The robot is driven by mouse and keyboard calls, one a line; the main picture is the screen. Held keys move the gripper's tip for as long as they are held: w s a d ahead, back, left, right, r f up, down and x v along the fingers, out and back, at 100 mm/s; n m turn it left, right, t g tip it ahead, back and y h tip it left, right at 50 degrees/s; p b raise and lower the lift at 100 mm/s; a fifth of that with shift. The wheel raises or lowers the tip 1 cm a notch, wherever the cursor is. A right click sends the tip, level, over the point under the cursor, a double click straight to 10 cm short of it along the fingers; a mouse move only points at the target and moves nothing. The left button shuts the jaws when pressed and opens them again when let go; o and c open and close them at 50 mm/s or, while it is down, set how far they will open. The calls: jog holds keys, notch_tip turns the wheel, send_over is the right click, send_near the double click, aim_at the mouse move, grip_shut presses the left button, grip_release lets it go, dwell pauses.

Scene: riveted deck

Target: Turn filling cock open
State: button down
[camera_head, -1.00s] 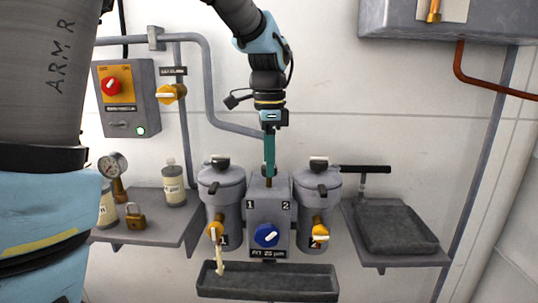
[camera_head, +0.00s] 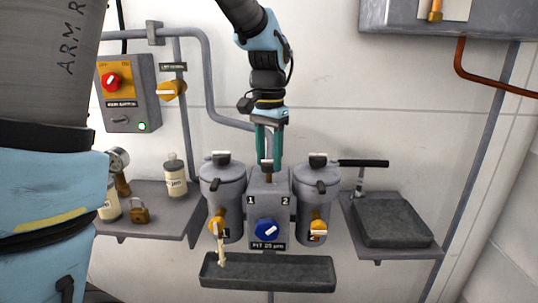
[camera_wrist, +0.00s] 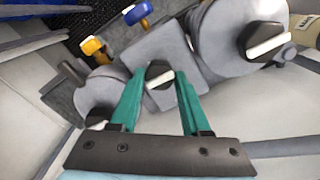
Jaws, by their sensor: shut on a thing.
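The filter unit has a grey middle block (camera_head: 268,205) between two grey canisters (camera_head: 222,188) (camera_head: 317,185). A small black cock with a white bar, which I take as the filling cock (camera_head: 267,166), stands on top of the block. It also shows in the wrist view (camera_wrist: 159,75). My gripper (camera_head: 268,163) points down over it. Its two teal fingers straddle the cock, one on each side, and are shut on it. In the wrist view my gripper (camera_wrist: 160,82) partly hides the cock's sides. Contact at the fingertips is hard to see.
A blue selector knob (camera_head: 267,230) is on the block's front. Yellow cocks (camera_head: 217,224) (camera_head: 319,228) are on the canisters. A dark tray (camera_head: 268,272) is below.

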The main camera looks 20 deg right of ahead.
aim_at(269, 161)
jog(key=shift+n, duration=0.3)
dwell(0.4)
jog(key=shift+c, duration=1.9)
grip_release()
notch_tip(269, 161, up, 11)
jog(key=b, duration=0.1)
jog(key=shift+f, duration=0.1)
